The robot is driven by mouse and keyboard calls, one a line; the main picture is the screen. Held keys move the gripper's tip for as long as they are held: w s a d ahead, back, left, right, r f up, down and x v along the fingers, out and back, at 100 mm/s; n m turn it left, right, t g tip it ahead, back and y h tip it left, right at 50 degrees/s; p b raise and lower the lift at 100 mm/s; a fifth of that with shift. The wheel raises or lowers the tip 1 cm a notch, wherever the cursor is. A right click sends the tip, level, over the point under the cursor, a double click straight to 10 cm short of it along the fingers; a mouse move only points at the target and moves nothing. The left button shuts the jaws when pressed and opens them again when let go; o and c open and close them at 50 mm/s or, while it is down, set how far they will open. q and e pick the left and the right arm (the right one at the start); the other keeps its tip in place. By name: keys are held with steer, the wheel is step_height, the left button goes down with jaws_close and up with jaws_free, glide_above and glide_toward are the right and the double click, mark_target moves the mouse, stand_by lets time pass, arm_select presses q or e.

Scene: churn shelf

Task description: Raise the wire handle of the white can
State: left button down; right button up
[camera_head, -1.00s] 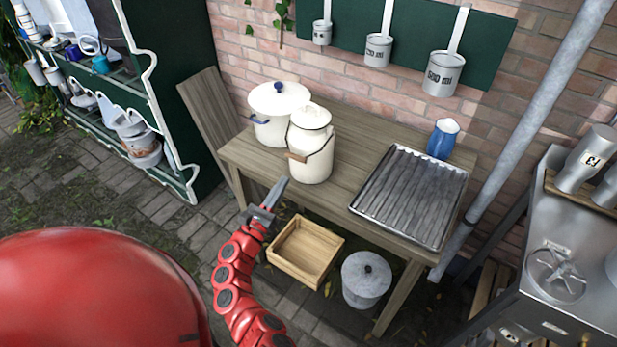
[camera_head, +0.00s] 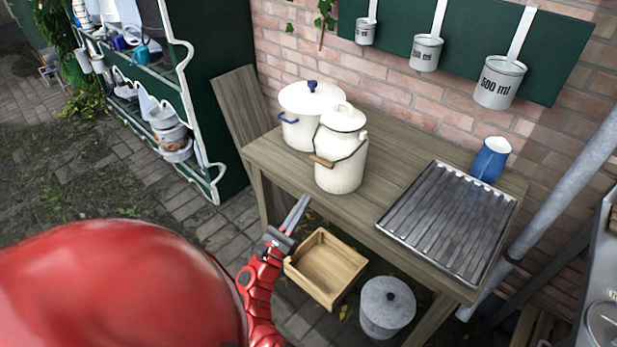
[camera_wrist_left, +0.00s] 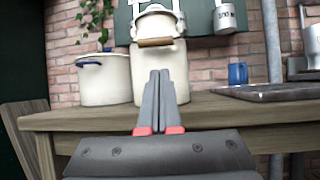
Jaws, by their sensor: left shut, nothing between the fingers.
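The white can (camera_head: 343,150) stands upright on the wooden table, its lid on. Its wire handle (camera_head: 351,152) hangs down on the near side, with a wooden grip (camera_head: 321,161) at the front left. In the left wrist view the can (camera_wrist_left: 160,68) is straight ahead and the wooden grip (camera_wrist_left: 155,42) crosses its neck. My left gripper (camera_head: 298,207) is shut and empty, in front of the table edge and below the grip, apart from the can. Its fingers (camera_wrist_left: 160,97) cover part of the can's lower body in the wrist view. My right gripper is not in view.
A white pot with blue handles (camera_head: 303,115) stands close behind the can at left. A ribbed metal tray (camera_head: 448,217) and a blue mug (camera_head: 490,160) are to the right. A wooden crate (camera_head: 347,287) and a grey lidded pot (camera_head: 386,306) sit below the table's front edge (camera_head: 310,204).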

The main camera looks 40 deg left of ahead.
arm_select(q)
steer(key=shift+p+x, duration=0.7)
steer(key=shift+x, duration=3.6)
